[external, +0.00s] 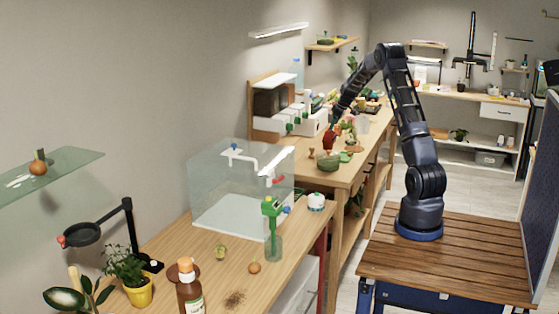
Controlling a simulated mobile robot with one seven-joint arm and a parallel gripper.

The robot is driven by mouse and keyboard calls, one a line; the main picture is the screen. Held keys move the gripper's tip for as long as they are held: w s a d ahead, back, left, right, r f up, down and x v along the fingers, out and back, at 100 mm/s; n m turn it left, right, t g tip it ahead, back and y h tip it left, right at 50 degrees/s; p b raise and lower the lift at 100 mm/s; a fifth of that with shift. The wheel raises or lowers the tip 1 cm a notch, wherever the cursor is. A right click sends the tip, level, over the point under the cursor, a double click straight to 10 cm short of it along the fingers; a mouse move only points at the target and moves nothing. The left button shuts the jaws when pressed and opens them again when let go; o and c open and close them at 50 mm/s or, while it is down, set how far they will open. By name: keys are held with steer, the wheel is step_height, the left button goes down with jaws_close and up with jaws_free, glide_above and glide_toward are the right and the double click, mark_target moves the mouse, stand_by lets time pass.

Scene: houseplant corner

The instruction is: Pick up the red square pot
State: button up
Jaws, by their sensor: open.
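A small red pot (328,141) stands on the far wooden bench, left of the middle of the bench top. It is small in this view and its square shape is hard to make out. My gripper (333,126) points down right above it, close to its top. The jaws are open, but the fingers are too small and dark to see clearly. I cannot tell whether they touch the pot or are around it.
A green bowl (328,163) and small items crowd the bench near the pot. A dark-fronted cabinet (274,101) stands behind, left. A clear tank (235,190) stands on the nearer bench (185,240). My arm's wooden-topped base is at right.

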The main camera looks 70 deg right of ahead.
mark_target(330, 133)
steer(key=x, duration=0.7)
steer(key=shift+w+f, duration=0.1)
steer(key=shift+f, duration=0.1)
steer(key=c, duration=1.1)
steer(key=shift+o, duration=0.2)
steer(key=shift+r, duration=0.1)
